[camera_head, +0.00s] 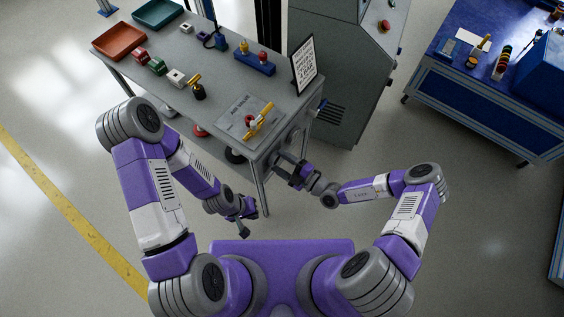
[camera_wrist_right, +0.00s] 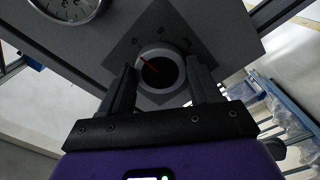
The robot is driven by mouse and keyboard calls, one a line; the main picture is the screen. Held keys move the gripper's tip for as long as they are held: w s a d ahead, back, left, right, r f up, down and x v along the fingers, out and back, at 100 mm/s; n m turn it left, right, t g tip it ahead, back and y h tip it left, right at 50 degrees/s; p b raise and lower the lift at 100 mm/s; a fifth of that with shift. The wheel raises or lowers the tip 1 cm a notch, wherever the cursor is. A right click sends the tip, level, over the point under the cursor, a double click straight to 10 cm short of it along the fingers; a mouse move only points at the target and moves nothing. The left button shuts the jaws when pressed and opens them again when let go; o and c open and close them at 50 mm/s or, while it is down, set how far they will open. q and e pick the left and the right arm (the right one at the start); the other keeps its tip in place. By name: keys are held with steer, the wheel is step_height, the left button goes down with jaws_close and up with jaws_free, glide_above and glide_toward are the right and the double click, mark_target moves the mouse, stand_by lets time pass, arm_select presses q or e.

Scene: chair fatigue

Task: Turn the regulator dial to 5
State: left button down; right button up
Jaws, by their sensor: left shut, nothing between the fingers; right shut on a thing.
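The regulator dial (camera_wrist_right: 161,70) is a round knob with a light rim, a dark face and a red pointer line. The red pointer points to the upper left in the right wrist view. My right gripper (camera_wrist_right: 161,82) is shut on the dial, one finger on each side. In the head view my right gripper (camera_head: 285,165) is at the table's near right side, where the dial is hidden. My left gripper (camera_head: 243,228) is shut and empty, low in front of the table.
A round gauge (camera_wrist_right: 68,6) is beside the dial plate. The grey table (camera_head: 215,107) holds trays, coloured blocks, a yellow-handled valve (camera_head: 262,120) and a sign (camera_head: 304,64). A grey cabinet (camera_head: 345,60) stands behind, and a blue bench (camera_head: 490,90) to the right. Floor right of my arm is clear.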

steer(key=o, duration=1.1)
steer(key=shift+c, duration=0.2)
steer(key=shift+s+d, duration=0.1)
steer(key=p+v, duration=0.1)
steer(key=v, duration=0.6)
steer(key=shift+s+d, duration=0.1)
steer(key=shift+s, duration=0.05)
